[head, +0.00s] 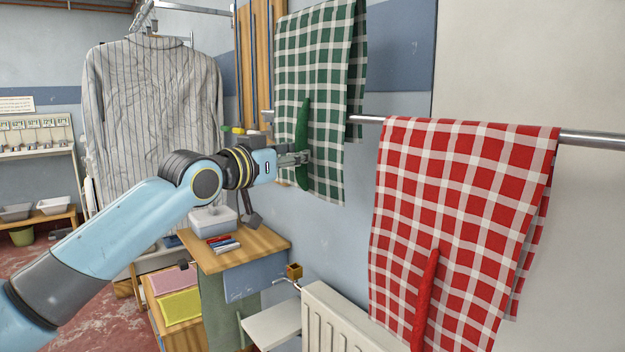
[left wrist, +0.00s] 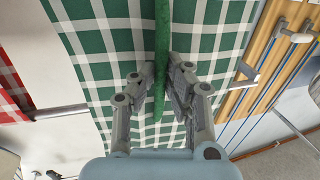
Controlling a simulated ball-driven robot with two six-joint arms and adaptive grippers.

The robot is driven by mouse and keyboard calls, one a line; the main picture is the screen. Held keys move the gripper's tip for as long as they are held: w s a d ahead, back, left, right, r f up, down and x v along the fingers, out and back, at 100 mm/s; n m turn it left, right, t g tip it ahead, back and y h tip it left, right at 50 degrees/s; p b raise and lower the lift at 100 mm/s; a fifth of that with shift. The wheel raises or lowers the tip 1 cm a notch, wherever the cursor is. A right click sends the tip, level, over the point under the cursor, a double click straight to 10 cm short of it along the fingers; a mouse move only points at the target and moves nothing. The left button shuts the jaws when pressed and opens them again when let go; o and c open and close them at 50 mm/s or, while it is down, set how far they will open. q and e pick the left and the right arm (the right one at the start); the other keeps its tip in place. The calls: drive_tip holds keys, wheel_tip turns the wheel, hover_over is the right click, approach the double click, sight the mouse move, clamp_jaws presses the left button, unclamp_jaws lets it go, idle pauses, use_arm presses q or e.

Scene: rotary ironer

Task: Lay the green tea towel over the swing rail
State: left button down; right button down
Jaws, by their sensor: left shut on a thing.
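The swing rail (head: 590,139) is a metal bar. It passes behind the front layer and in front of the back layer, with the towel reaching well above it. My left gripper (head: 300,158) is shut on the solid green upright ridge of the front layer, below rail height. This ridge (left wrist: 162,60) stands between both fingers in the left wrist view. My right gripper is not in view.
A red checked towel (head: 465,200) hangs over the rail to the right. A white radiator (head: 345,318) and a small wooden-topped stand (head: 262,246) are below. A striped shirt (head: 155,110) hangs at the left, behind my left arm.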

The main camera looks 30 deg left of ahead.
use_arm(q)
wheel_tip(320, 180, up, 18)
drive_tip(key=p, duration=1.5)
drive_tip(key=shift+f+p, duration=0.1)
drive_tip(key=shift+p, duration=0.25)
drive_tip(key=shift+f, duration=0.1)
drive_tip(key=shift+s+a+p, duration=0.25)
drive_tip(key=shift+s+p, duration=0.2)
drive_tip(key=shift+p, duration=0.05)
drive_tip(key=p, duration=0.3)
approach(305, 58)
drive_tip(key=a, duration=0.1)
drive_tip(key=shift+s+a, duration=0.3)
drive_tip(key=shift+s, duration=0.2)
